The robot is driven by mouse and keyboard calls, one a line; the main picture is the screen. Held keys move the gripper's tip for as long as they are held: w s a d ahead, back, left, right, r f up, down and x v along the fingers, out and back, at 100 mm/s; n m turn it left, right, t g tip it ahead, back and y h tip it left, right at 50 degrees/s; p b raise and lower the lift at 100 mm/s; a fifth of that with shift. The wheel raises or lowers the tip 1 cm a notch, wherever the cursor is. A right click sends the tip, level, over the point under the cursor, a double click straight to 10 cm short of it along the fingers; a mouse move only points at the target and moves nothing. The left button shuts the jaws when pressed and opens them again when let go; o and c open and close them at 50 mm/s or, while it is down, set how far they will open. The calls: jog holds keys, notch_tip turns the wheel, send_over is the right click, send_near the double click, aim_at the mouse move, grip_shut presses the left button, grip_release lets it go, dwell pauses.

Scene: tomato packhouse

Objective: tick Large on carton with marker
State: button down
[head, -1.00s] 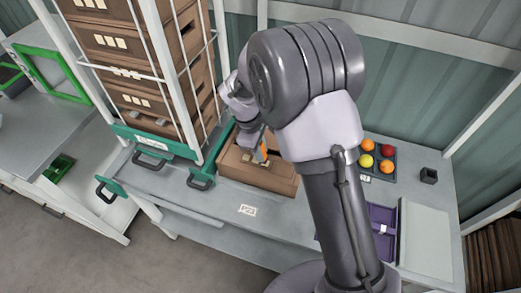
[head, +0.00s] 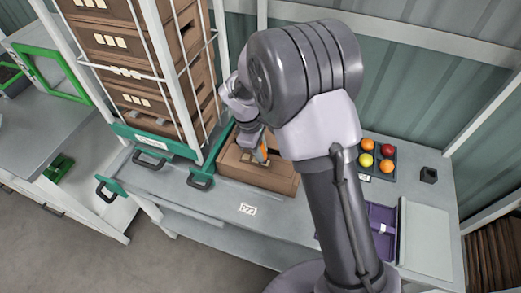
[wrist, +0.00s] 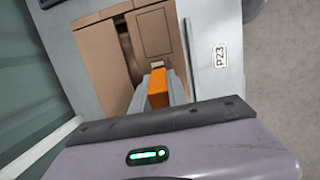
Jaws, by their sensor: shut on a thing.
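The open brown carton (head: 275,180) stands on the grey bench, left of my arm in the head view. In the wrist view the carton (wrist: 97,55) fills the upper middle. My gripper (wrist: 159,85) is shut on an orange marker (wrist: 158,92); the marker also shows in the head view (head: 263,151).
A rack of stacked brown cartons (head: 120,70) stands at the left. A dark tray of coloured tomatoes (head: 391,160), a small black cup (head: 429,175) and a purple tray (head: 380,215) are at the right. The bench front by the P23 label (head: 247,209) is clear.

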aim_at(262, 144)
jog(key=shift+f, duration=0.3)
jog(key=shift+w+d, duration=0.2)
jog(key=shift+d, duration=0.3)
dwell(0.5)
jog(key=shift+s+a, duration=0.25)
jog(key=shift+a, duration=0.35)
jog(key=shift+d+r, duration=0.1)
dwell(0.4)
notch_tip(262, 144, up, 6)
jog(key=p, duration=0.5)
jog(key=shift+p, duration=0.35)
